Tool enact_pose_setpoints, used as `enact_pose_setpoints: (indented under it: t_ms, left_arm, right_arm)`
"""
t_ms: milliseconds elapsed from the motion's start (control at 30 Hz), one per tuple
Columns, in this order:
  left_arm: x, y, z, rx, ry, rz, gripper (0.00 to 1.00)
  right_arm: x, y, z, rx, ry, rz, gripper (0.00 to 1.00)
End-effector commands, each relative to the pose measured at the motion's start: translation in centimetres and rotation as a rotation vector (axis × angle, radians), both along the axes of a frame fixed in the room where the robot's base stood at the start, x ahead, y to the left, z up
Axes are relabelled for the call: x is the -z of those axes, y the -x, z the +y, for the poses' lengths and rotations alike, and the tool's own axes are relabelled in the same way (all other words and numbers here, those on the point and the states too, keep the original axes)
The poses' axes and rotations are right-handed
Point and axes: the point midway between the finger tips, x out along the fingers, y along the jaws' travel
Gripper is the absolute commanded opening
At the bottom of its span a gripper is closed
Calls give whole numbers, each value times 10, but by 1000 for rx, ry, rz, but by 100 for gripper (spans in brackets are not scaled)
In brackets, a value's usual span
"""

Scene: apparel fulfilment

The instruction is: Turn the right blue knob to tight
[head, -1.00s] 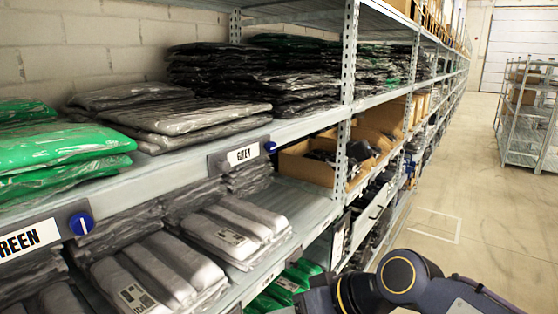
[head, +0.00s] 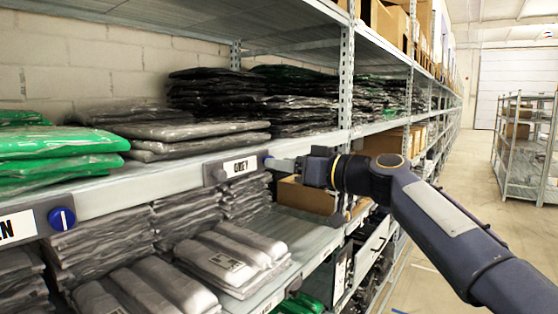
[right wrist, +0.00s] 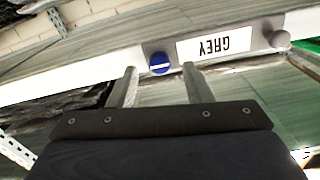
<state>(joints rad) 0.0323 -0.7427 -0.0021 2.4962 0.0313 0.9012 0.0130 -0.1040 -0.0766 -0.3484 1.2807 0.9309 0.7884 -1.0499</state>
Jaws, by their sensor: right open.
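The right blue knob (head: 264,161) sits at the right end of the GREY label holder (head: 236,167) on the shelf edge. My right gripper (head: 276,163) is right in front of it in the head view, its fingers pointing left at it. In the right wrist view the knob (right wrist: 160,63) shows a nearly level white line. There it lies between the tips of my open right gripper (right wrist: 160,72); I cannot tell whether they touch it. The left blue knob (head: 62,219), with an upright white line, is on the other label holder. My left gripper is out of view.
Bagged grey garments (head: 190,138) and green ones (head: 60,150) lie on the shelf above the labels. More grey packs (head: 232,258) lie below. A steel upright (head: 346,90) stands behind my right arm. The aisle floor on the right is open.

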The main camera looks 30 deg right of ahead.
Motion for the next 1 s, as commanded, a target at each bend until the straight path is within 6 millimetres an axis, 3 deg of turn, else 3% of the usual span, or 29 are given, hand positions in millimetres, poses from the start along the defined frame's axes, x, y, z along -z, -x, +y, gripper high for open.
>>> enact_pose_setpoints:
  t_ms: [200, 467, 800, 1000]
  left_arm:
    - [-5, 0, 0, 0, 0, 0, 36]
    - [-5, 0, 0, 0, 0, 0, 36]
    - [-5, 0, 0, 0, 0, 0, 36]
    - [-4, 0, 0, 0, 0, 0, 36]
  right_arm:
    - [0, -17, 7, 1, -1, 1, 45]
    - [0, -18, 7, 1, 0, 0, 45]
    - [0, -18, 7, 1, -1, 1, 2]
    - [0, -18, 7, 1, -9, 4, 0]
